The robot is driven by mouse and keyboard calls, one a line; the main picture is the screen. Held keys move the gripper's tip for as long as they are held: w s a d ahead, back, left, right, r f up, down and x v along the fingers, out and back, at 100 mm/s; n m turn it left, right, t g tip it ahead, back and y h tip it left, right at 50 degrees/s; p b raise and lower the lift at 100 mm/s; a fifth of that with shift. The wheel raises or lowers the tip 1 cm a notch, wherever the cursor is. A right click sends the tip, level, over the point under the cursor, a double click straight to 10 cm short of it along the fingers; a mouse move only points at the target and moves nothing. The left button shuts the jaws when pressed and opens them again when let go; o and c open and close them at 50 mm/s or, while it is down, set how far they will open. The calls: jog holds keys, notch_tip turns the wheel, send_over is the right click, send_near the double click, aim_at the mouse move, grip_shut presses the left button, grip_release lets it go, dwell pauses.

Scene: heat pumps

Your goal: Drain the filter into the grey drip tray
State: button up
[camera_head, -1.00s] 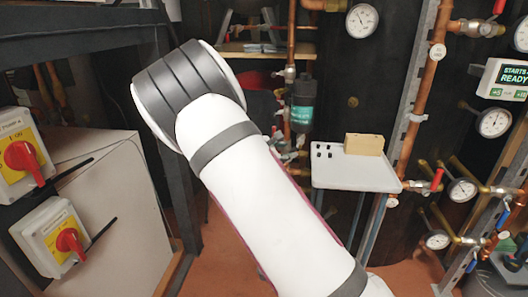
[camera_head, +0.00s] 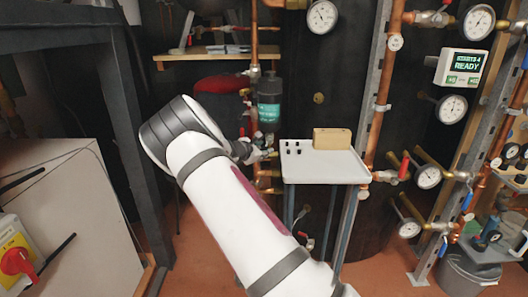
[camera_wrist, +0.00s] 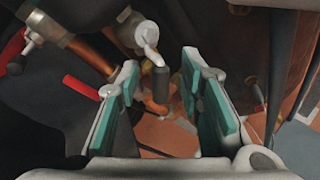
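The filter (camera_head: 268,103) is a dark upright cylinder with a teal label on a copper pipe, left of centre in the head view. Valve fittings sit below it. My gripper (camera_wrist: 160,72) is open and empty in the wrist view, its two teal-padded fingers apart. A small dark cylindrical handle (camera_wrist: 160,82) on a pale fitting shows in the gap between the fingers; I cannot tell whether it lies between the pads or beyond them. In the head view my gripper is mostly hidden behind my arm, close to the fittings below the filter.
A white shelf (camera_head: 325,172) with a wooden block (camera_head: 332,138) stands right of the filter. Red valve handles (camera_wrist: 82,90) and copper pipes surround my gripper. A dark frame (camera_head: 130,120) stands left of my arm. A grey bucket (camera_head: 468,278) is at lower right.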

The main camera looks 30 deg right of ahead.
jog(key=shift+x, duration=0.8)
jog(key=shift+c, duration=0.6)
grip_shut()
jog(key=shift+b, duration=0.3)
jog(key=m+y+b, duration=0.2)
jog(key=r+m+t+b, duration=0.1)
jog(key=shift+w+a+y, duration=0.15)
jog(key=shift+a+y, duration=0.1)
jog(key=shift+y, duration=0.15)
jog(key=m+y, duration=0.1)
jog(key=r+m+t+y+b, duration=0.1)
jog(key=y, duration=0.1)
jog(key=shift+w+a+r+m+t, duration=0.2)
jog(key=shift+m+t, duration=0.1)
jog(key=shift+m, duration=0.1)
